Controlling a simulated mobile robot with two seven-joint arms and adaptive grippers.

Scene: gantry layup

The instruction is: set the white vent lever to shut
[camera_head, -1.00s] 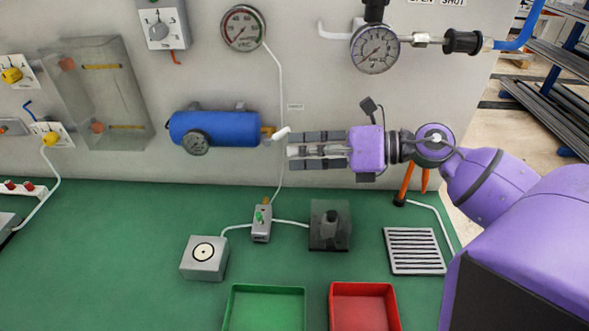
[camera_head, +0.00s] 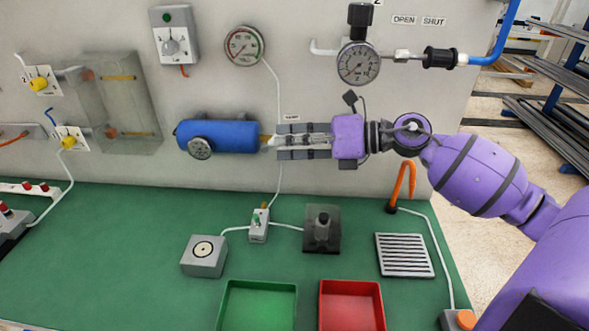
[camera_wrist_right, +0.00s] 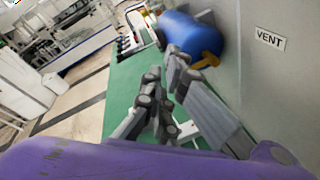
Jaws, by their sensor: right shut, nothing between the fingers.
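The blue tank (camera_head: 218,136) is mounted on the grey panel, with a brass fitting (camera_head: 264,140) at its right end. The fitting also shows in the wrist view (camera_wrist_right: 208,60). The white vent lever is mostly hidden behind my fingers at this fitting, and I cannot tell its angle. My right gripper (camera_head: 279,141) is shut and empty, its fingertips pointing left right beside the fitting, below the VENT label. In the wrist view its fingertips (camera_wrist_right: 168,78) are close to the fitting; I cannot tell whether they touch the lever. My left gripper is out of view.
The VENT label (camera_wrist_right: 270,39) is on the panel. Above are a vacuum gauge (camera_head: 244,46) and a second gauge (camera_head: 358,63) with an inline black valve. A green tray (camera_head: 258,284), red tray (camera_head: 351,286) and small devices stand on the green bench below.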

